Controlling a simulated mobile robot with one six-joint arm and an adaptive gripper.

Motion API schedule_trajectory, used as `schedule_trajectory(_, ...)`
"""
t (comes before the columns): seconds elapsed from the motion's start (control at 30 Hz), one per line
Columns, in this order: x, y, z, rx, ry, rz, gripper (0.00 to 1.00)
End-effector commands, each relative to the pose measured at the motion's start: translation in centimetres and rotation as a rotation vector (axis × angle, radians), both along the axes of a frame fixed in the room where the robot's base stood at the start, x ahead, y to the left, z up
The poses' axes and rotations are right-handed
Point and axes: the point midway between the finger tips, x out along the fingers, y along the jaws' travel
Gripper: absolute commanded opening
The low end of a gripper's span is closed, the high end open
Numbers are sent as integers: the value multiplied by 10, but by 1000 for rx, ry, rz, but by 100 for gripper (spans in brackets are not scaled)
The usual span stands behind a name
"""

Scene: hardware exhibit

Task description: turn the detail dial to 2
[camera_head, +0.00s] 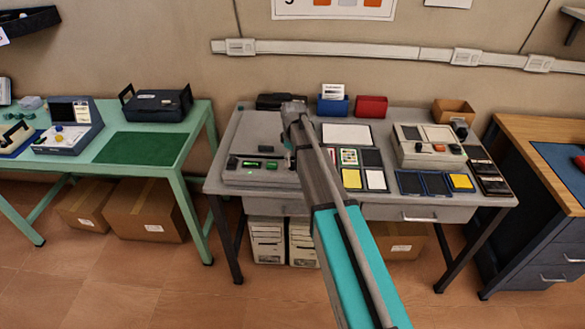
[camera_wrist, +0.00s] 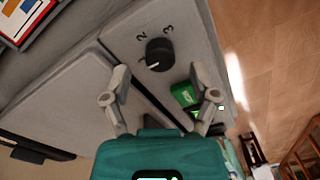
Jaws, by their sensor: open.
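The detail dial (camera_wrist: 159,54) is a round black knob on a light grey panel in the wrist view. Numerals 2 and 3 show beside it, and a mark that looks like 1 is at its lower left. A small white pointer mark on the knob seems to face that lower-left mark. My gripper (camera_wrist: 158,74) is open, its two fingers spread to either side below the dial, with nothing between them. In the head view my gripper (camera_head: 291,150) is over the grey device (camera_head: 240,138), partly hidden by my arm; the dial cannot be made out surely there.
The grey table (camera_head: 400,200) also holds a second device (camera_head: 430,150), yellow and dark trays and a red box (camera_head: 371,107). A green table (camera_head: 120,175) stands left, a wooden bench (camera_head: 540,135) right.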

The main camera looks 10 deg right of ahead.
Motion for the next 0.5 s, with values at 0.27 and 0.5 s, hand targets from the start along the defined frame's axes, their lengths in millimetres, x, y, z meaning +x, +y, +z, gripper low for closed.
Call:
schedule_trajectory(0.27,0,0,-19,0,0,0,76)
schedule_trajectory(0.5,0,0,-23,0,0,0,76)
